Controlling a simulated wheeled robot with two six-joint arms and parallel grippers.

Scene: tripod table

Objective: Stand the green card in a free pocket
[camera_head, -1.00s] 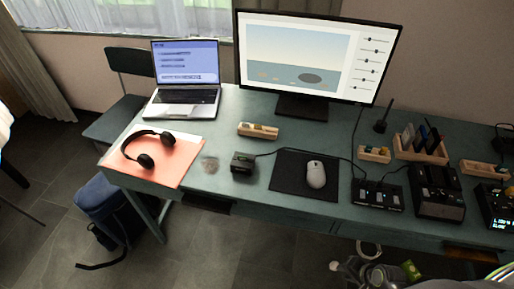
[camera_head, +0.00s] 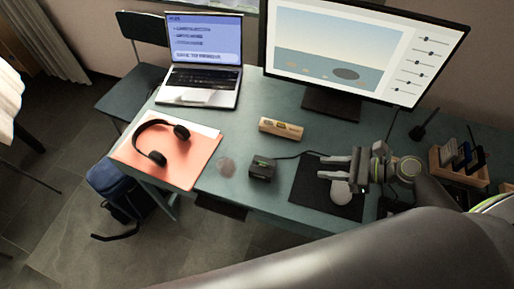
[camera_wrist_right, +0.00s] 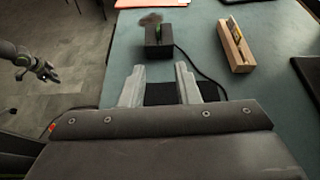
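A small green edge, apparently the green card (camera_wrist_right: 158,31), stands in the slot of a small black box (camera_wrist_right: 159,46) on the desk. The same box shows in the head view (camera_head: 262,169), left of the mouse mat. My right gripper (camera_head: 325,167) is open and empty above the mouse mat, to the right of the box. In the right wrist view its two fingers (camera_wrist_right: 158,84) are spread, with the box beyond them. A wooden rack (camera_head: 446,173) with several cards stands at the right; its pockets are partly hidden. My left gripper (camera_wrist_right: 48,72) shows small at the wrist view's left, its opening unclear.
A low wooden holder (camera_head: 281,128) lies behind the black box. A mouse (camera_head: 340,192) on a black mat (camera_head: 308,185) is partly under my right gripper. A monitor (camera_head: 360,50) and laptop (camera_head: 203,60) stand at the back; headphones (camera_head: 158,157) lie on an orange folder (camera_head: 190,165).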

